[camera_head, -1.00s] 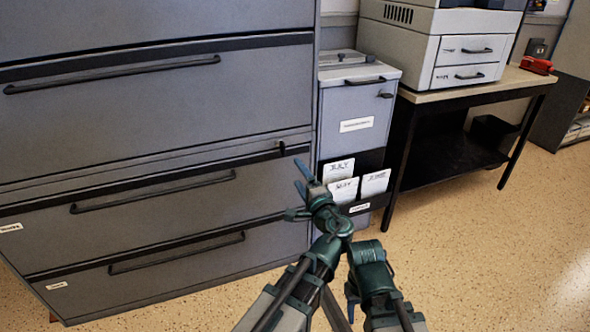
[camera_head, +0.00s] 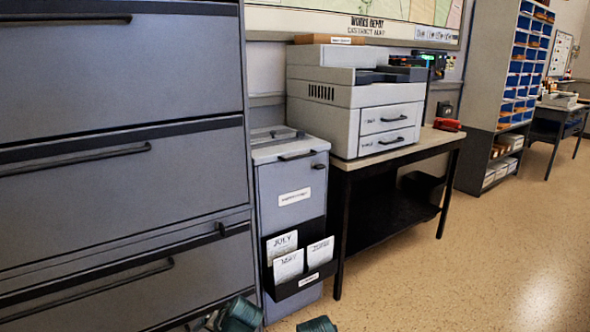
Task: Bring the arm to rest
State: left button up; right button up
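Only small parts of my arms show, at the bottom edge of the head view, in front of the filing cabinet and the narrow grey cabinet. Neither gripper's fingertips can be seen, so nothing held can be made out. The narrow grey cabinet (camera_head: 290,232) has a black pocket (camera_head: 301,284) on its front with several white cards in it, one reading JULY (camera_head: 283,246).
A large grey filing cabinet (camera_head: 110,107) stands close on the left. A table (camera_head: 408,150) with a printer (camera_head: 349,97) and a red stapler-like object (camera_head: 447,125) stands right of the narrow cabinet. A shelf unit (camera_head: 487,80) is farther back. The floor (camera_head: 455,275) at right is clear.

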pick_arm(q)
jog(key=s+d+f+n+g+h, duration=0.3)
jog(key=s+d+f+g+h, duration=0.15)
jog(key=s+d+h, duration=0.2)
jog(key=s+d+r+m+y+p, duration=0.1)
jog(key=s+d+r+m+p, duration=0.3)
jog(key=s+d+r+p, duration=0.45)
notch_tip(320, 180, up, 36)
jog(key=w+d+p, duration=0.1)
jog(key=w+p, duration=0.1)
jog(key=p, duration=3.4)
jog(key=shift+d+r+p, duration=0.15)
jog(key=shift+d+p, duration=0.15)
